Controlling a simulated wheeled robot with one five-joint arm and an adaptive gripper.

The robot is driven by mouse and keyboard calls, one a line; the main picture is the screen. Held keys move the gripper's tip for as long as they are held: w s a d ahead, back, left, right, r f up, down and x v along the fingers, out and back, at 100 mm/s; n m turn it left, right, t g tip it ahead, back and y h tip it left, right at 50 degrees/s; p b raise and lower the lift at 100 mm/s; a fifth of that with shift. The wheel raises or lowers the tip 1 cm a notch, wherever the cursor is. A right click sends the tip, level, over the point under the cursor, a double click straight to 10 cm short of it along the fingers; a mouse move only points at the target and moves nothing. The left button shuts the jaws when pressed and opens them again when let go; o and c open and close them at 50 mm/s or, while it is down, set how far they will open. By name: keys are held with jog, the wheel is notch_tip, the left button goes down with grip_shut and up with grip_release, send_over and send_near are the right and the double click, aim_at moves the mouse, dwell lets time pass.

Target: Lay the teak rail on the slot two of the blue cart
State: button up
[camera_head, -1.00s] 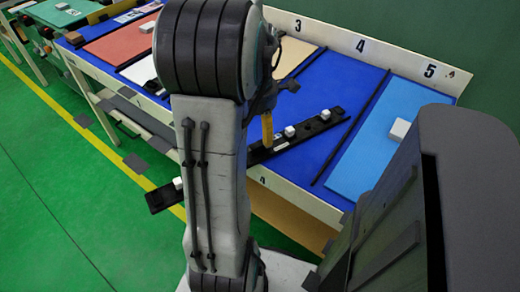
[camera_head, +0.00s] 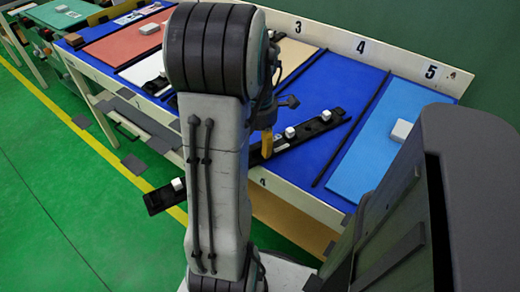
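A long dark rail (camera_head: 312,132) with white blocks along it runs slantwise behind my arm. I see no teak colour on it and cannot tell if it is the teak rail. Its right part is over the blue cart (camera_head: 334,72); its left end sticks out past the front edge, over the floor. I cannot tell if it rests on the cart. My gripper (camera_head: 267,145) shows one yellow finger at the rail's middle; the rest is hidden by my arm, so its grip is unclear. Labels 3, 4 and 5 show on the back board; slot two's label is hidden.
A light blue panel (camera_head: 376,142) with a white block lies under label 5. A beige panel (camera_head: 293,56) is near label 3. A red panel (camera_head: 118,46) and a white panel lie to the left. Thin black strips divide the cart top. Green floor is open at left.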

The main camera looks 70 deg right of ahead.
grip_shut()
jog(key=shift+r, duration=0.15)
